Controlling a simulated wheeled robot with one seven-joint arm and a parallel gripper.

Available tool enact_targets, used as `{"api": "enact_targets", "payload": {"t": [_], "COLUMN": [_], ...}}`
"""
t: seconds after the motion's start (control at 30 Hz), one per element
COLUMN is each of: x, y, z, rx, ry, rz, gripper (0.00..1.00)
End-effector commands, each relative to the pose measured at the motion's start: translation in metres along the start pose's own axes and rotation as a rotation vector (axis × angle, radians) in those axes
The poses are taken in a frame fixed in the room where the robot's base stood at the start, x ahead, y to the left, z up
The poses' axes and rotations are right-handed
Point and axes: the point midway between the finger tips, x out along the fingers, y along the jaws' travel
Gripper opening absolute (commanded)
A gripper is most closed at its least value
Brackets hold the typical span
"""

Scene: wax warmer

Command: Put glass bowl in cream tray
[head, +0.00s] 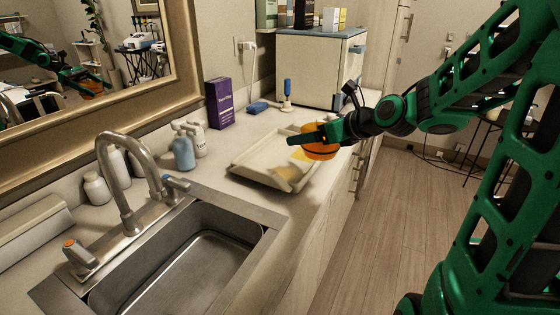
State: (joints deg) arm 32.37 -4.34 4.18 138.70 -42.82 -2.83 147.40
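The cream tray (240,171) lies on the counter beyond the sink, and it is shallow with a raised rim. An orange, see-through glass bowl (320,153) is at my gripper (314,139), over the tray's right end. My gripper appears shut on the bowl's upper part. The bowl looks upright and seems held above the tray, though its exact height is hard to tell. A yellow patch and a blurred tan patch show inside the tray below it.
A steel sink (185,265) with a faucet (128,180) is in front. Blue and white bottles (184,152) stand left of the tray, with a purple box (219,103) behind. A cream cabinet (310,72) stands at the back. The counter's right edge drops to the floor.

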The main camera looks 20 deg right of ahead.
Motion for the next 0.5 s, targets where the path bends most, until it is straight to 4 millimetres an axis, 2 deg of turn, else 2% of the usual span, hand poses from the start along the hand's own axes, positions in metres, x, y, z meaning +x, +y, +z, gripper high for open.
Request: {"api": "enact_targets", "payload": {"t": [0.03, 0.2, 0.33, 0.5], "x": [0.007, 0.025, 0.034, 0.039], "y": [0.017, 0.067, 0.097, 0.12], "z": [0.005, 0.018, 0.025, 0.029], "rx": [-0.015, -0.05, -0.07, -0.083], "ry": [-0.002, -0.006, -0.01, -0.013], "rz": [0.023, 0.083, 0.117, 0.142], "gripper": [0.53, 0.53, 0.53, 0.53]}}
